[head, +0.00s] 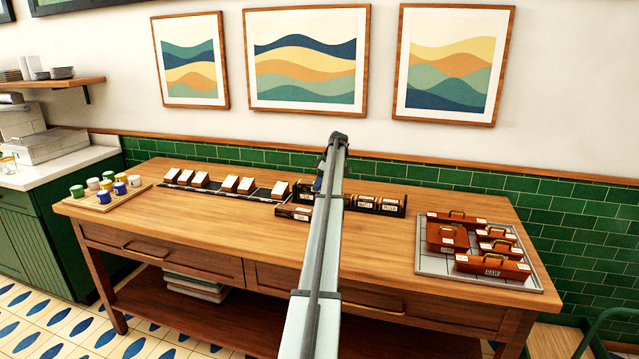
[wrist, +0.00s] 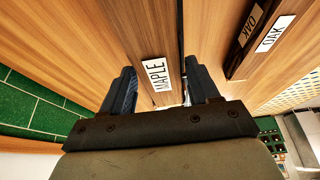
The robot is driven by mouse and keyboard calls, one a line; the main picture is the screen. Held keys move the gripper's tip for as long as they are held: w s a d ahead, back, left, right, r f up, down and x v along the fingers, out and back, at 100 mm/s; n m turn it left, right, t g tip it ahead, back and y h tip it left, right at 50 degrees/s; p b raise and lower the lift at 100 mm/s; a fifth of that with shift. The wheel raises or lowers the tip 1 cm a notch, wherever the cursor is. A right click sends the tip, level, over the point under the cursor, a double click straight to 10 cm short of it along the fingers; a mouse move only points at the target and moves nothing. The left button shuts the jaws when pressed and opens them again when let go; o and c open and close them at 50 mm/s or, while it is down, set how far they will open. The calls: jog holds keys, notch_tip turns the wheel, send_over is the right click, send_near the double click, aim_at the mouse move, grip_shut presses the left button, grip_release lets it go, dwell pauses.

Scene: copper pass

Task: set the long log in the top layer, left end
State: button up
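My gripper (wrist: 160,64) hangs over the log rack at the middle of the table; in the head view its tip (head: 320,182) is partly hidden by my arm. In the wrist view a wooden piece labelled MAPLE (wrist: 157,75) lies between my two fingers, which stand apart on either side of it. Whether they touch it cannot be seen. The dark rack (head: 403,210) holds several labelled logs (head: 390,204). A short dark log (head: 293,211) lies on the table in front of the rack. A dark piece labelled OAK (wrist: 246,40) shows right in the wrist view. Log lengths are unclear.
A black strip (head: 262,192) with several white-topped blocks runs left of the rack. A tray of cups (head: 105,204) stands far left. A grey tray (head: 432,262) with several brown handled boxes (head: 492,264) stands right. The wooden table's front (head: 220,228) is clear.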

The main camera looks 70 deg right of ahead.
jog(key=o, duration=0.3)
jog(key=shift+r, duration=0.6)
jog(key=v, duration=1.2)
